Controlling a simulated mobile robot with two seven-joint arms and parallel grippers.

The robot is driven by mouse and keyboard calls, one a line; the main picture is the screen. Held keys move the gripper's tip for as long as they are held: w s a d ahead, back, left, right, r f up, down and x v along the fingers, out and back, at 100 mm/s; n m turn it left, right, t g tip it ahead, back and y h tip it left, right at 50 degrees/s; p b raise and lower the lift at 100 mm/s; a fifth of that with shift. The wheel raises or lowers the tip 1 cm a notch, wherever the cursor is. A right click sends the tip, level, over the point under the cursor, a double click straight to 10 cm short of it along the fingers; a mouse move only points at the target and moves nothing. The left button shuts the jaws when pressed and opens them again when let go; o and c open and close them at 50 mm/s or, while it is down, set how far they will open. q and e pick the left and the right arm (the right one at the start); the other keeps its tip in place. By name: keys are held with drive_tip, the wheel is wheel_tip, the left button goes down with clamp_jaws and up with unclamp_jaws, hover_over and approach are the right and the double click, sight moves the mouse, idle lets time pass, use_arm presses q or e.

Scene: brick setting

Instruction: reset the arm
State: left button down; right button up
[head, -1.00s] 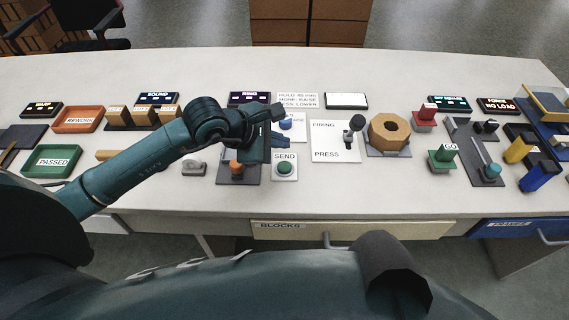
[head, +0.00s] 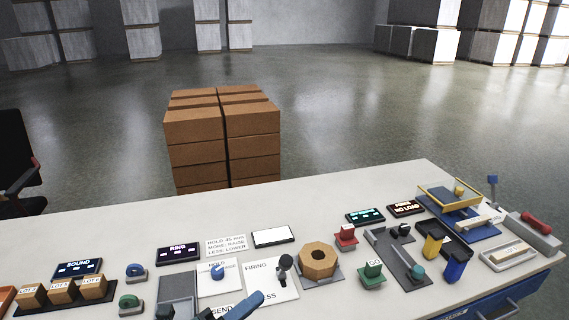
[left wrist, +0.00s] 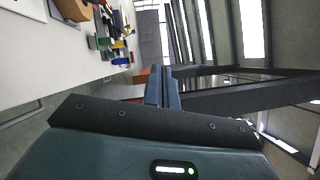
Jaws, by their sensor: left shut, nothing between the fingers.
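My left gripper (head: 240,307) shows only in part at the bottom edge of the head view, its blue fingers in front of the SEND plate (head: 219,312). In the left wrist view the two blue fingers (left wrist: 163,88) lie together, shut with nothing between them. They point out past the bench toward the open room, with the bench off to the left of the picture. The rest of my left arm is out of the head view. My right gripper is in neither view.
The white bench (head: 150,222) holds a wooden octagonal ring (head: 318,261), a FIRING plate with a black lever (head: 284,268), a green GO switch (head: 372,274), and labelled LOT blocks (head: 62,289). Stacked brown cartons (head: 222,140) stand behind it on open floor.

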use_arm(q)
drive_tip(key=s+a+f+n+g+y+p, duration=0.1)
drive_tip(key=s+a+f+n+y, duration=0.3)
drive_tip(key=n, duration=1)
drive_tip(key=s+a+f+n+g+y+p, duration=0.1)
drive_tip(key=s+a+f+n+y, duration=0.3)
drive_tip(key=f+n, duration=0.7)
drive_tip(key=s+n+y+p, duration=0.1)
drive_tip(key=s+n+y, duration=0.1)
drive_tip(key=n+y, duration=0.1)
drive_tip(key=shift+a+f+y+p, duration=0.15)
drive_tip(key=shift+f+y+p, duration=0.05)
drive_tip(key=shift+y+p, duration=0.15)
